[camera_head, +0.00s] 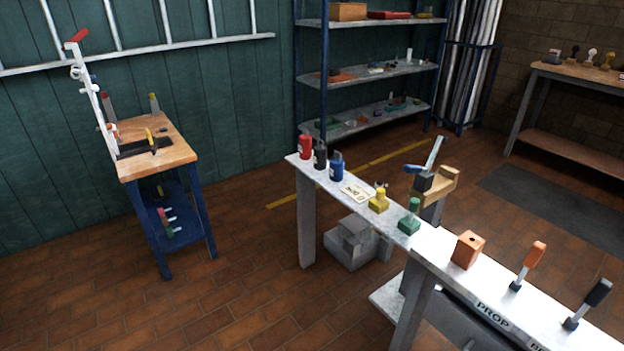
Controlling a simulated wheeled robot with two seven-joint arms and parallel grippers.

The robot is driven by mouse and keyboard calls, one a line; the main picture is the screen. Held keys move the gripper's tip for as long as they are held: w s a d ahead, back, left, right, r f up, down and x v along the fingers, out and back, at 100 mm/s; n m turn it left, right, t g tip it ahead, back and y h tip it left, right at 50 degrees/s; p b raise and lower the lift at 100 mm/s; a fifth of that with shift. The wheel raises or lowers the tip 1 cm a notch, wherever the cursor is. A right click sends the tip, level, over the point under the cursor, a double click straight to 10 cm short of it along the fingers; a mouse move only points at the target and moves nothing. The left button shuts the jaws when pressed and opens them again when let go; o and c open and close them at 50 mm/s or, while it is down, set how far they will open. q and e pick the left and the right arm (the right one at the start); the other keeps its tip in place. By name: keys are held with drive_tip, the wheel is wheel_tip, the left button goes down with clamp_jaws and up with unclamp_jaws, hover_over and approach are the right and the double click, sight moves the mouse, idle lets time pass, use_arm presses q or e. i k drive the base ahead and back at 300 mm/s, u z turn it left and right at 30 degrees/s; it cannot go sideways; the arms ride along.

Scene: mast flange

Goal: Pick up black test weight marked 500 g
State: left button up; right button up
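A small black weight-like object (320,156) stands upright at the far left end of the long pale bench (440,257). It stands between a red one (305,147) and a blue one (337,168) of similar shape. Any marking on the black one is too small to read. Neither of my grippers shows in the head view.
A label card (355,192), a yellow block (379,203), a green piece (409,218), an orange-brown block (467,250) and two handled tools stand along the bench. A wooden-topped workbench (170,150) is at left, shelves (370,75) behind. Brick floor lies open at front left.

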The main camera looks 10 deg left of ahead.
sight(318, 159)
drive_tip(key=z, duration=0.2)
drive_tip(key=k, duration=0.45)
drive_tip(key=u, duration=1.4)
drive_tip(key=i, duration=1.55)
drive_tip(key=z, duration=0.95)
drive_tip(key=i, duration=0.85)
drive_tip(key=z, duration=0.75)
